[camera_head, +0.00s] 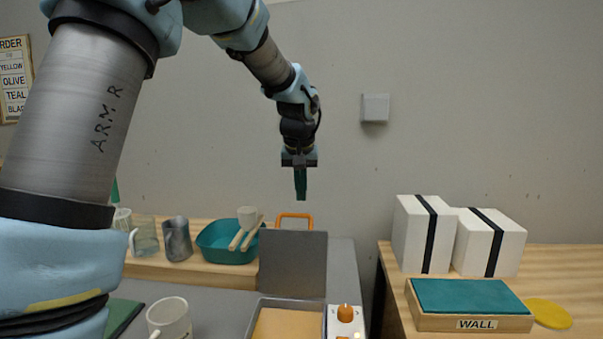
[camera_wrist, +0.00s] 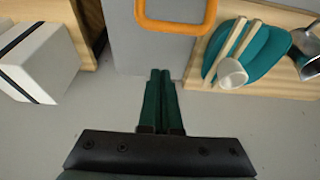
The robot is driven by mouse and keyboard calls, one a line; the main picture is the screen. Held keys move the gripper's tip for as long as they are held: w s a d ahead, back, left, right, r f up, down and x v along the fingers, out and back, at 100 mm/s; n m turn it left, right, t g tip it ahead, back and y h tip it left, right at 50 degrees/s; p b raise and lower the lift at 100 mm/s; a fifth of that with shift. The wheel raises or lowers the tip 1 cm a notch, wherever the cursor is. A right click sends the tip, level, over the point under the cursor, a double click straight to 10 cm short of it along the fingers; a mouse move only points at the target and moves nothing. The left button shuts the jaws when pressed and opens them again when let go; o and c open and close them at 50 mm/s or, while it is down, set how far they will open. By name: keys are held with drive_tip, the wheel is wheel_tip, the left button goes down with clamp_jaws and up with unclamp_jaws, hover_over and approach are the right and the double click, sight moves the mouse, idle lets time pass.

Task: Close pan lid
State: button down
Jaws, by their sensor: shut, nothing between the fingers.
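The pan (camera_head: 250,326) is a grey rectangular tray with a tan inside, at the bottom centre of the head view. Its grey lid (camera_head: 292,262) stands upright at the pan's back edge, open. An orange loop handle (camera_head: 294,216) sits at the lid's top edge; it also shows at the top of the wrist view (camera_wrist: 176,27). In the wrist view my green fingers (camera_wrist: 160,75) are together and empty.
A teal basin (camera_head: 212,250) with a cup and wooden sticks stands left of the lid, beside several mugs. A white mug (camera_head: 168,318) is near the pan's left. White boxes (camera_head: 410,240) and a teal-topped block (camera_head: 470,297) sit on the right table. Air around my gripper is free.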

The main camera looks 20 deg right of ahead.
drive_tip(key=s+f, duration=0.1)
drive_tip(key=s+a+f+p, duration=0.1)
drive_tip(key=shift+s+a+f+p, duration=0.15)
drive_tip(key=shift+s+a+p, duration=0.15)
drive_tip(key=shift+s, duration=0.1)
idle(0.4)
